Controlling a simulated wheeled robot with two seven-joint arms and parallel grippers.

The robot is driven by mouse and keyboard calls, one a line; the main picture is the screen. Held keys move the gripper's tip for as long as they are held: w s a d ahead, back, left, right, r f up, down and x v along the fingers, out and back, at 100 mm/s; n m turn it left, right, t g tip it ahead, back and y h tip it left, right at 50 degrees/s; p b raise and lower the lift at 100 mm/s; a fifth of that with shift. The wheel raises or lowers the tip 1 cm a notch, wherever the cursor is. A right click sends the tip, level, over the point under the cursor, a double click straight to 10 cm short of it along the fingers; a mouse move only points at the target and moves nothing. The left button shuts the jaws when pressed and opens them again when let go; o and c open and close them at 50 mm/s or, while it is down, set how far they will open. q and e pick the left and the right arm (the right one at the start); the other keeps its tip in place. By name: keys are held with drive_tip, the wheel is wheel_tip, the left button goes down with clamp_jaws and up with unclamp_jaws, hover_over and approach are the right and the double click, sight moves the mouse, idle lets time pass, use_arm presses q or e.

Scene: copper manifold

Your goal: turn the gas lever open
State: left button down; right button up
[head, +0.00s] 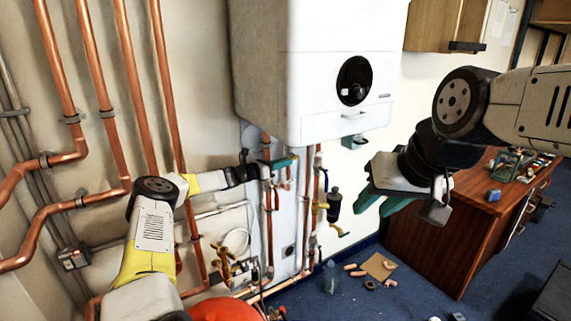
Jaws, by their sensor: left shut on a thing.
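My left gripper (281,163) has teal fingertips and is at the copper pipes just under the white boiler (318,75). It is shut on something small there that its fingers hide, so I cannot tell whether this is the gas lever. I cannot tell which handle is the gas one. My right gripper (380,203) hangs in the air right of the pipes, with its teal fingers apart and empty.
Several copper pipes (102,100) run up the left wall. A red rounded vessel (216,308) stands at the bottom. A wooden desk (430,230) stands at the right. A bottle (330,277) and small parts lie on the blue floor near a cardboard piece (379,267).

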use_arm(q)
drive_tip(key=shift+f+t+h, duration=0.5)
drive_tip(key=shift+f+h, duration=0.1)
drive_tip(key=shift+f, duration=0.05)
drive_tip(key=shift+w+d+f+t+h, duration=0.1)
drive_tip(key=shift+f+t+h, duration=0.2)
drive_tip(key=shift+h, duration=0.25)
drive_tip(key=shift+w+f+t+h, duration=0.1)
drive_tip(key=shift+f+t+h, duration=0.1)
drive_tip(key=shift+t+h, duration=0.3)
